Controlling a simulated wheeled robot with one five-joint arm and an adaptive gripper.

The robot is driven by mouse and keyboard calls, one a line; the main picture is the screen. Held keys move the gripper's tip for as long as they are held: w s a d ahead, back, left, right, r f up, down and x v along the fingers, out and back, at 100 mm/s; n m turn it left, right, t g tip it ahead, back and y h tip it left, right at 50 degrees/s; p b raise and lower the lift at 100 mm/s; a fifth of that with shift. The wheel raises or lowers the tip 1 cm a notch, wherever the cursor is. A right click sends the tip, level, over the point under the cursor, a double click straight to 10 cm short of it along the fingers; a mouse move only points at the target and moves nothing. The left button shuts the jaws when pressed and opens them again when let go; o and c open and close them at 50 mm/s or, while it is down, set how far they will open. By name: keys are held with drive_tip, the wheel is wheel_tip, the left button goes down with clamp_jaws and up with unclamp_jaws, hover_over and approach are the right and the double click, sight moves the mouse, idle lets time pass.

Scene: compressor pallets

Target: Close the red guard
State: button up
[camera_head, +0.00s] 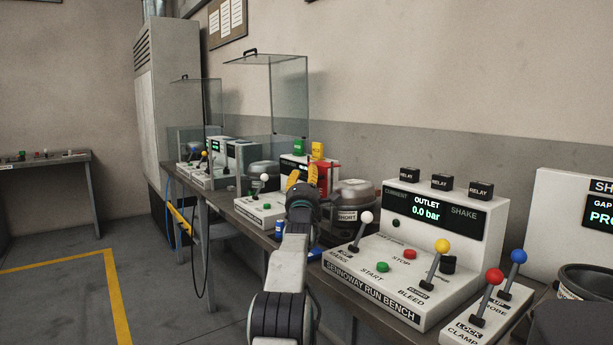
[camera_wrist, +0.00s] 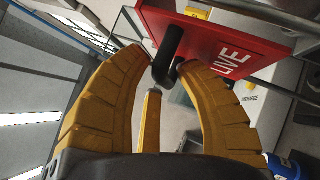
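The red guard (camera_wrist: 225,45) is a flat red panel with white "LIVE" lettering, at the top of the wrist view. A black bent handle (camera_wrist: 170,55) stands out from its near face. In the head view the red guard (camera_head: 328,176) shows partly behind my gripper, beside a white unit on the bench. My gripper (camera_wrist: 163,62) has yellow ribbed fingers, spread apart, with the handle between or just beyond their tips. I cannot tell whether they touch it. In the head view my gripper (camera_head: 302,176) is at the guard; my arm hides part of the bench.
A round grey compressor (camera_head: 350,207) stands just right of my gripper. The run bench (camera_head: 400,275) with levers and buttons is nearer, at right. Clear raised covers (camera_head: 290,95) stand behind. A blue object (camera_wrist: 285,165) is low right in the wrist view. Floor at left is open.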

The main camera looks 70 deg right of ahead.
idle(0.3)
clamp_jaws()
idle(0.3)
